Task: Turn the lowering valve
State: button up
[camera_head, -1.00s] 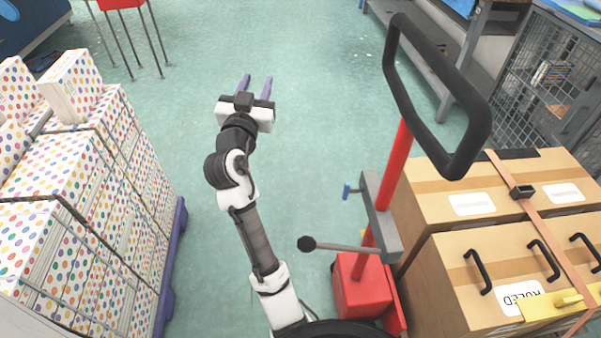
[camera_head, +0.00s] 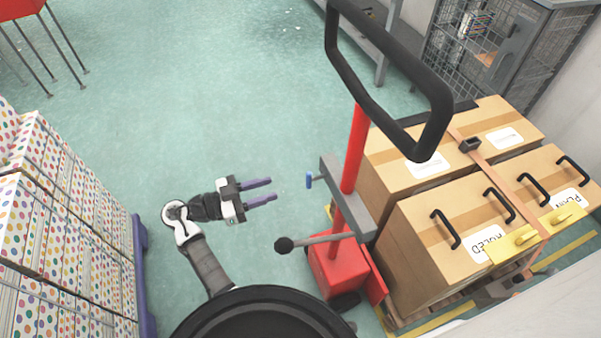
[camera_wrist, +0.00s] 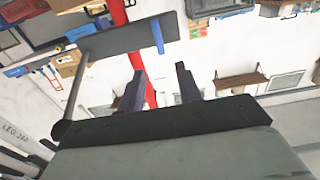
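The small blue handle (camera_head: 309,181), which looks like the lowering valve, sticks out from the left side of the grey block on the red jack's column. It also shows in the wrist view (camera_wrist: 157,36), ahead of the fingers and roughly between them. My gripper (camera_head: 273,190) is open and empty, with its purple-grey fingers pointing right toward the blue handle. A short gap lies between the fingertips and the handle. In the wrist view my gripper's two fingers (camera_wrist: 160,78) stand apart with nothing between them.
A grey lever with a black ball (camera_head: 284,244) reaches left below my gripper. The black loop handle (camera_head: 415,88) rises above the red column (camera_head: 355,145). Cardboard boxes (camera_head: 410,225) stand right; dotted boxes (camera_head: 50,230) stand left. The green floor between is clear.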

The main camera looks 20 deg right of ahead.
aim_at(308, 188)
jog(key=d+p, duration=0.3)
jog(key=d, duration=0.9)
jog(key=shift+w, duration=0.2)
grip_shut()
